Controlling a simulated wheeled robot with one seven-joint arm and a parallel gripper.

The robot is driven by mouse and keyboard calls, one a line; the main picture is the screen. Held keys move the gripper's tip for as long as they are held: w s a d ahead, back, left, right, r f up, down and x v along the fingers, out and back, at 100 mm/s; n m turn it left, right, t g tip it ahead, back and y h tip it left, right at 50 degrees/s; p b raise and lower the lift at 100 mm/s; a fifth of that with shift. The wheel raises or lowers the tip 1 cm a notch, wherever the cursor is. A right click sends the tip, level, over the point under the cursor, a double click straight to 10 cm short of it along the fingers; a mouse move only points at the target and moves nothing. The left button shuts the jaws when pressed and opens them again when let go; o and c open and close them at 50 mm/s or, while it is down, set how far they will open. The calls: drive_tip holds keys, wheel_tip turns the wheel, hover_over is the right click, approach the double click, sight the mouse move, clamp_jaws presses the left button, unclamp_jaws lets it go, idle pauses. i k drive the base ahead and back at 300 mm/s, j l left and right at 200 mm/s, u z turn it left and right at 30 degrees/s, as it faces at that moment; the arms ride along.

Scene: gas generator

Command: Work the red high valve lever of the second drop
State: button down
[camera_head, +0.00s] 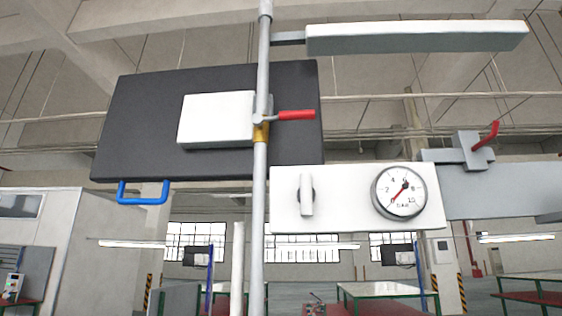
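A red lever (296,115) sticks out to the right, nearly level, from a valve with a brass-coloured body (261,132) on a vertical grey pipe (259,200). It is high in the view, in front of a dark panel. A second red lever (488,134) rises tilted up to the right from a grey block (467,150) at the right. The view does not show which of the two belongs to the second drop. My gripper is not in view, and nothing is seen touching either lever.
A white plate (337,222) carries a round gauge (400,192) and a pale handle (307,195). A dark panel (140,125) with a white box (215,118) and a blue handle (142,201) stands behind the pipe. A white bar (415,38) juts right above.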

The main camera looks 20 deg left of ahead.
sight(258, 119)
drive_tip(key=u, duration=1.2)
